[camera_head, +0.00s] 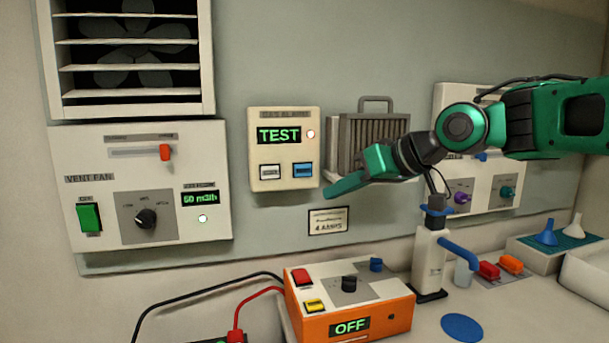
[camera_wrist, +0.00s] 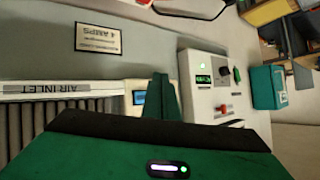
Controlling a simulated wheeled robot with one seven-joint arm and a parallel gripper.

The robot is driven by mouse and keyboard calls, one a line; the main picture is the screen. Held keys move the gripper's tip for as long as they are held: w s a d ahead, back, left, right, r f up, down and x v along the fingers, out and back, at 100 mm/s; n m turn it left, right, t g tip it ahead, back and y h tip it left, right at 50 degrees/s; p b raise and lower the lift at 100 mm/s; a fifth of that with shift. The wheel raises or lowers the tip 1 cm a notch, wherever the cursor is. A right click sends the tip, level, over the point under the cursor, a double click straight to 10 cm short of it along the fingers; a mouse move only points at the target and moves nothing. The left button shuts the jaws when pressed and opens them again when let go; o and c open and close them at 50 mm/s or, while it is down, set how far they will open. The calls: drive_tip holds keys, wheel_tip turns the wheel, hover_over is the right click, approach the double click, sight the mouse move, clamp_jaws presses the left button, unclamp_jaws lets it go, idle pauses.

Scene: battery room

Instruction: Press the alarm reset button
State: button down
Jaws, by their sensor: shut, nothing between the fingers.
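The gas alarm panel (camera_head: 284,120) is a cream box on the grey wall board. Its screen (camera_head: 279,135) reads TEST in green, and a small lamp (camera_head: 310,134) glows beside it. Below are a white button (camera_head: 270,172) and a blue button (camera_head: 303,170); their labels are too small to read. My gripper (camera_head: 330,192) is shut and empty, its tip just right of and slightly below the blue button. In the wrist view the shut fingers (camera_wrist: 160,88) cover much of the alarm panel, and the blue button (camera_wrist: 139,97) shows beside them.
A ribbed air inlet box (camera_head: 374,140) stands right of the alarm panel, behind my gripper. The vent fan panel (camera_head: 100,160) is at left. An orange unit (camera_head: 380,325) reading OFF sits below, and a white dispenser (camera_head: 428,265) stands under my arm.

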drive_tip(key=shift+s+a+r+n+y, duration=0.15)
drive_tip(key=shift+a+r+y, duration=0.1)
drive_tip(key=shift+a+r, duration=0.3)
drive_tip(key=shift+a+r+n+y, duration=0.15)
drive_tip(key=shift+a+r+y, duration=0.15)
drive_tip(key=shift+a, duration=0.35)
approach(297, 176)
drive_tip(key=shift+s+f+x, duration=0.1)
drive_tip(key=shift+s+x, duration=0.05)
drive_tip(key=shift+x, duration=0.95)
drive_tip(key=shift+s+f+x, duration=0.1)
drive_tip(key=shift+s+x, duration=0.05)
drive_tip(key=shift+x, duration=0.95)
drive_tip(key=shift+w+a, duration=0.15)
drive_tip(key=shift+w, duration=0.15)
drive_tip(key=shift+w+a+r, duration=0.1)
drive_tip(key=shift+w+a, duration=0.05)
drive_tip(key=shift+w, duration=0.25)
idle(0.6)
drive_tip(key=shift+s, duration=0.1)
drive_tip(key=shift+s+d, duration=0.2)
drive_tip(key=shift+s, duration=0.5)
